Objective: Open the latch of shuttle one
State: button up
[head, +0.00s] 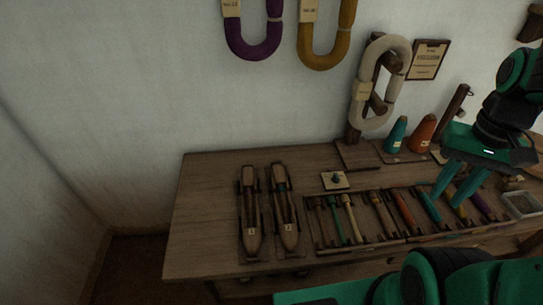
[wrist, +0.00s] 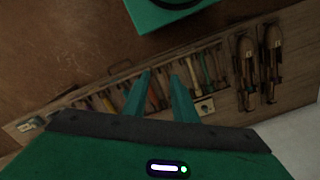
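Shuttle one (head: 251,214) is a long brown wooden boat shape with a small pale number tag, lying on the left part of the bench. A similar shuttle two (head: 286,212) lies just to its right. In the wrist view shuttle one (wrist: 271,62) is the farther right of the pair. Its latch is too small and dark to make out. My gripper (head: 450,202) is high over the right part of the bench, far to the right of both shuttles. Its two teal fingers are apart with nothing between them, as the wrist view (wrist: 161,77) also shows.
A tray (head: 322,246) of several coloured bobbins lies right of the shuttles. A small pale plate with a dark knob (head: 334,180) sits behind it. Teal (head: 396,136) and orange (head: 423,134) cones and a yarn skein stand (head: 353,133) are at the back. The bench's left end is clear.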

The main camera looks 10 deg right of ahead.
jog(key=w+a+f+n, duration=0.1)
jog(key=w+a, duration=0.3)
jog(key=w, duration=0.5)
jog(key=w+a+n+h, duration=0.1)
jog(key=w+a, duration=0.4)
jog(key=w, duration=0.3)
jog(key=w+a+f+n, duration=0.15)
jog(key=w+a, duration=0.25)
jog(key=w, duration=0.5)
jog(key=n, duration=0.3)
send_over(248, 173)
notch_tip(248, 173, down, 14)
jog(key=shift+y, duration=0.4)
notch_tip(248, 173, down, 10)
jog(key=shift+s+r, duration=0.1)
jog(key=shift+r, duration=0.15)
